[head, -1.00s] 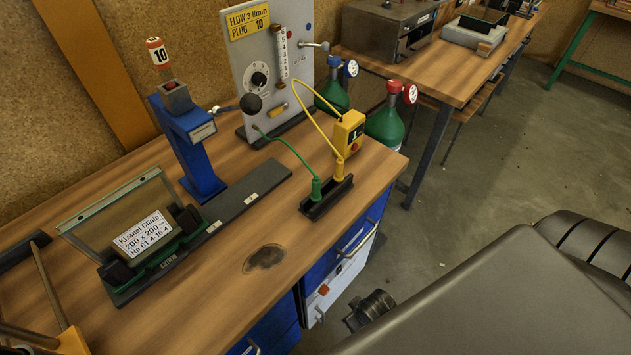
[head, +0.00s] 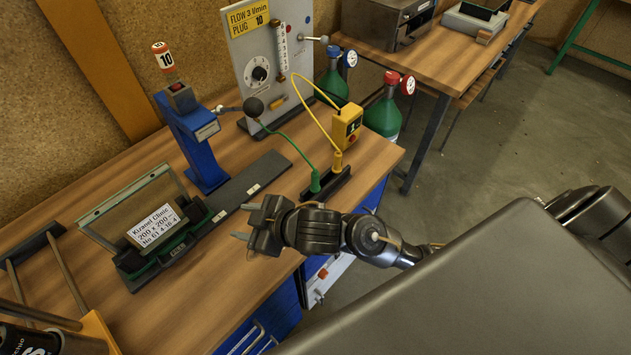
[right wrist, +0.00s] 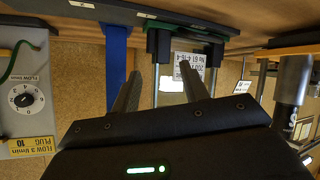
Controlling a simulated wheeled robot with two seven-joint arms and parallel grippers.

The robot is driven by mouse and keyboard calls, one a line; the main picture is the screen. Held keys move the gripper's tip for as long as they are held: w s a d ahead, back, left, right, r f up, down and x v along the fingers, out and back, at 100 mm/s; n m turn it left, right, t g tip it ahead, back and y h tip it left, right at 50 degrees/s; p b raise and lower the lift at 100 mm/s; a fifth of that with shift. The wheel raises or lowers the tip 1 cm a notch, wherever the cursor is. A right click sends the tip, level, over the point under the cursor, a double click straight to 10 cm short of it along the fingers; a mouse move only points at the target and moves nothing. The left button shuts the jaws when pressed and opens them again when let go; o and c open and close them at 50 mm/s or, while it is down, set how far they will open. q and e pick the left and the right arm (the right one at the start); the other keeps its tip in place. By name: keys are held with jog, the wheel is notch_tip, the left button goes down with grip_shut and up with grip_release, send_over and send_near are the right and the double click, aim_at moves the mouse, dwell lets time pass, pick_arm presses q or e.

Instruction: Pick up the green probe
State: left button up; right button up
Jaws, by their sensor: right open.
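The green probe (head: 315,182) stands upright in a black holder (head: 327,186) near the table's front edge. Its green cable (head: 290,143) runs up to the grey flow panel; in the right wrist view a green cable (right wrist: 22,58) shows at the left, with no probe in sight. A yellow probe (head: 337,163) stands beside it in the same holder. My right gripper (head: 244,222) is open and empty above the table, to the left of and nearer than the green probe, its fingers pointing left. Its open fingers (right wrist: 160,70) also show in the right wrist view. My left gripper is out of view.
The grey panel (head: 247,58) stands behind the holder, with a yellow box (head: 346,124) to its right. A blue post (head: 200,155) and a glass frame with a labelled block (head: 153,223) stand at left. Green gas cylinders (head: 382,118) stand beyond the table.

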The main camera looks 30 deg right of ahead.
jog(key=a+r+n+g+y, duration=0.2)
jog(key=a+r+n+y, duration=0.25)
jog(key=a, duration=0.25)
jog(key=n+g+h, duration=0.7)
jog(key=g+h, duration=0.1)
jog(key=h, duration=0.4)
send_near(315, 179)
jog(key=shift+w+d+f+m, duration=0.15)
jog(key=shift+w+f+m, duration=0.15)
jog(key=shift+w, duration=0.2)
notch_tip(315, 179, down, 6)
jog(key=shift+r+p, duration=0.1)
jog(key=shift+p, duration=0.7)
jog(key=shift+s+d+f+p, duration=0.1)
jog(key=shift+f+p, duration=0.2)
jog(key=shift+p, duration=0.15)
notch_tip(315, 179, down, 4)
jog(key=shift+s+d+r+p, duration=0.15)
jog(key=shift+d+p, duration=0.05)
jog(key=shift+p, duration=0.65)
jog(key=shift+f, duration=0.45)
grip_shut()
